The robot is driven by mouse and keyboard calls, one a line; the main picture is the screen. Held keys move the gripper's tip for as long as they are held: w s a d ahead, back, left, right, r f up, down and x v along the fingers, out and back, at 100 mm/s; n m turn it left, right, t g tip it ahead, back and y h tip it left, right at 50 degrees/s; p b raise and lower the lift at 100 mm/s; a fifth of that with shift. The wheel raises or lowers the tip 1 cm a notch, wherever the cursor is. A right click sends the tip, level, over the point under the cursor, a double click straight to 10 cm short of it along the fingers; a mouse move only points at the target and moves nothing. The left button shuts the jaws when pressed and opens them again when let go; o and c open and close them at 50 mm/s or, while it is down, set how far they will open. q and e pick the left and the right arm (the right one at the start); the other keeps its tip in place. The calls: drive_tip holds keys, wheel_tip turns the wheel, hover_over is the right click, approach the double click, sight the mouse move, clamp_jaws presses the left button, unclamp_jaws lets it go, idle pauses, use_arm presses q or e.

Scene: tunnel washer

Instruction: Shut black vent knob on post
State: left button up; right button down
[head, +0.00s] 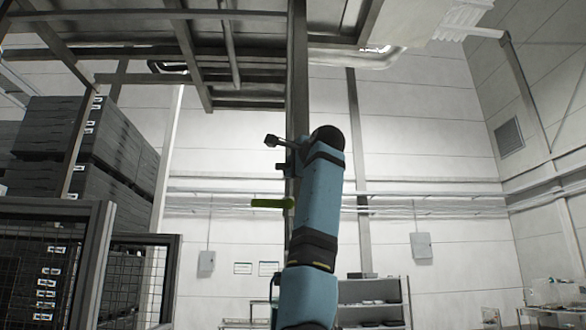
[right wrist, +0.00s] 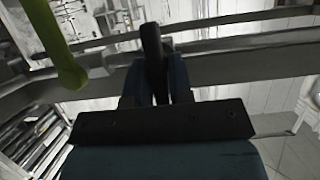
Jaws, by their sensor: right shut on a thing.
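A green lever (head: 272,203) sticks out to the left from the tall grey post (head: 298,95) in the head view. Above it, a dark knob-like piece (head: 272,141) juts out to the left. In the right wrist view a black knob (right wrist: 151,42) stands between the blue fingers of my right gripper (right wrist: 154,82). The gripper is shut on it, at the post. The green lever (right wrist: 60,45) lies apart from the fingers, at upper left there. In the head view my arm hides much of the hand and its contact. My left gripper is not seen.
A mesh fence (head: 100,265) and stacks of dark crates (head: 75,145) stand at the left. A shelf (head: 372,292) stands low behind the arm. Overhead are steel beams and a pipe. The space right of the arm looks clear.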

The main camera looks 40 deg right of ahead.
drive_tip(key=shift+f, duration=0.1)
idle(0.3)
drive_tip(key=c, duration=1.2)
unclamp_jaws()
drive_tip(key=shift+o, duration=0.2)
drive_tip(key=shift+s, duration=0.1)
drive_tip(key=b+v, duration=0.4)
drive_tip(key=v, duration=1)
drive_tip(key=shift+d, duration=0.1)
